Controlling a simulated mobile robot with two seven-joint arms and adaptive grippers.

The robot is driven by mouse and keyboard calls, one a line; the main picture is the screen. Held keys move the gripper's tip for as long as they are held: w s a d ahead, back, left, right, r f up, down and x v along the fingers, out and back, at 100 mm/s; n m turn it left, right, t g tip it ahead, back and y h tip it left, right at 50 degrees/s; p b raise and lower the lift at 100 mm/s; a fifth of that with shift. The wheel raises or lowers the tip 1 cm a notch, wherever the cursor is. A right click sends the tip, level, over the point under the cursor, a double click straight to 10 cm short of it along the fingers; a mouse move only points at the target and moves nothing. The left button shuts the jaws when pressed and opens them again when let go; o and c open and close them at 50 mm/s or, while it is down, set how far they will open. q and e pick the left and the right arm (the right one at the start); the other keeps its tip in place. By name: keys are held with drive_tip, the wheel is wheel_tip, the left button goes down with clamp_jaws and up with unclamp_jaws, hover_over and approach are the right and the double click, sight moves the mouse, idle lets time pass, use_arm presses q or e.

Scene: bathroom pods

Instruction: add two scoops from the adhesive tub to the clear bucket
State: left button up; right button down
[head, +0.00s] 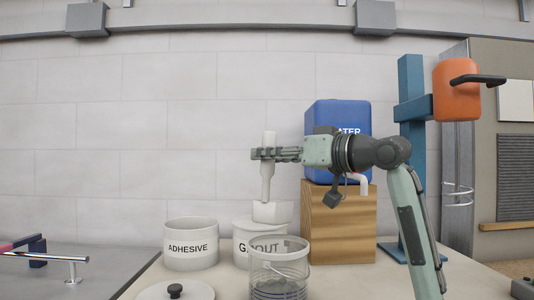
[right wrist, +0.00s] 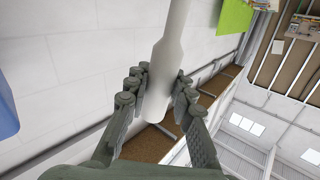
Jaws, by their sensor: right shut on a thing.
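My right gripper (head: 265,153) is shut on the handle of a white scoop (head: 272,211), held upright with its head down. The handle also shows between the fingers in the right wrist view (right wrist: 170,60). The scoop head overlaps the grout tub (head: 243,249) in the picture, just above the clear bucket's rim; its contents cannot be seen. The clear bucket (head: 279,270) stands in front of the grout tub, with grey ribbing or material low inside. The adhesive tub (head: 191,249) stands to the left, apparently open; its contents are hidden. My left gripper is out of view.
A white lid with a black knob (head: 176,291) lies in front of the adhesive tub. A blue water container (head: 325,115) sits on a wooden block (head: 338,225) behind my right arm. A blue stand (head: 411,160) with an orange part (head: 455,90) rises at the right.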

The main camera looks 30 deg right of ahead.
drive_tip(key=shift+w+d+f+m+b, duration=0.15)
drive_tip(key=shift+d+f+m+b, duration=0.15)
drive_tip(key=shift+f, duration=0.35)
drive_tip(key=shift+w+d+f+m+b, duration=0.15)
drive_tip(key=shift+f+m+b, duration=0.2)
drive_tip(key=shift+f, duration=0.25)
use_arm(q)
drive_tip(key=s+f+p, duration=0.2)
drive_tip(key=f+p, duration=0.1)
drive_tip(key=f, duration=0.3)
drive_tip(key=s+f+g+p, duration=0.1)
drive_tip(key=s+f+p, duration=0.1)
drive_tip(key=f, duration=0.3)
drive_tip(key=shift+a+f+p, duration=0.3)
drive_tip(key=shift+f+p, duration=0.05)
drive_tip(key=shift+p, duration=0.15)
use_arm(e)
drive_tip(key=w+d+f+m+g, duration=0.2)
drive_tip(key=w+d+f+m, duration=0.1)
drive_tip(key=d+m, duration=0.6)
drive_tip(key=shift+w+d+y, duration=0.15)
drive_tip(key=shift+w+y, duration=0.25)
drive_tip(key=shift+w, duration=0.4)
